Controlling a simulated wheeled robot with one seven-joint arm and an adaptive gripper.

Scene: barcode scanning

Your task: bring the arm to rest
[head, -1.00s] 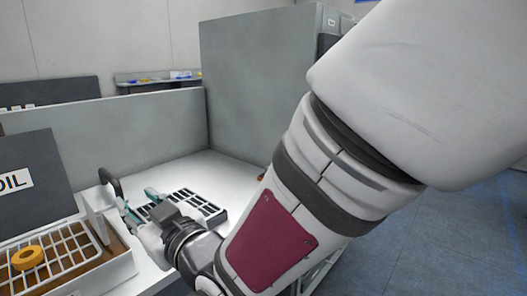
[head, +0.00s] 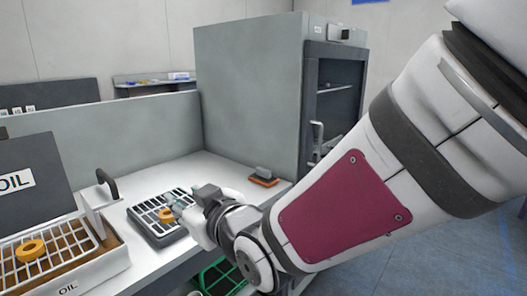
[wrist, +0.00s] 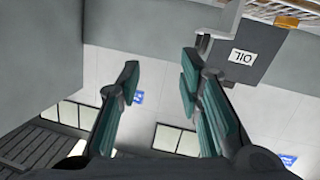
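My gripper (wrist: 160,82) is open in the wrist view, with two teal-padded fingers apart and nothing between them. In the head view my gripper (head: 182,203) is at the right side of a dark gridded tray (head: 147,231) on the white worktop and hides part of it. An orange ring-like part (head: 166,215) shows in the tray beside the fingers. I cannot tell from this view how high the gripper is above the tray. My arm reaches in from the right, bent at the wrist.
A box labelled OIL (head: 112,258) with a wire grid and an orange ring (head: 30,250) stands at left. A dark-orange object (head: 263,177) lies near the tall grey cabinet (head: 250,90). A green crate (head: 222,277) sits below the worktop. The worktop behind the tray is clear.

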